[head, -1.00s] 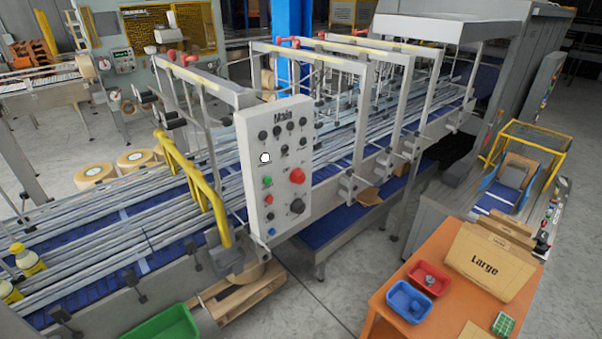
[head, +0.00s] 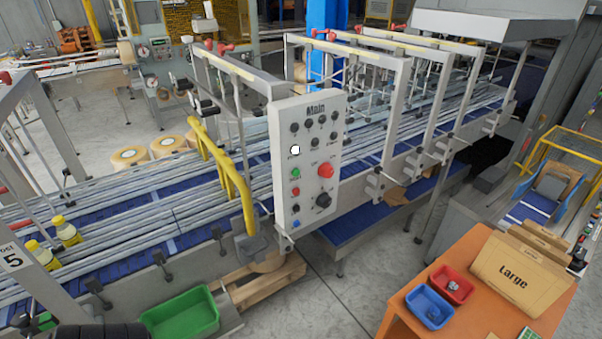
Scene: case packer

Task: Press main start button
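The main control panel (head: 307,210), a pale upright box headed "Main", stands at the near side of the conveyor, in the middle of the head view. It has a green button (head: 295,173), a large red button (head: 325,170), a small red button (head: 295,191), a black rotary knob (head: 323,200) and a blue button (head: 296,224). A bright white round light or button (head: 295,149) shows above the green one. Several dark round controls sit near the top. The small labels are too blurred to read. Neither of my grippers shows.
A yellow bent rail (head: 222,170) stands just left of the panel. A green bin (head: 180,314) and a wooden pallet (head: 262,284) are low in front of the conveyor. An orange table (head: 470,262) with red and blue trays stands at the right. Grey floor is open between.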

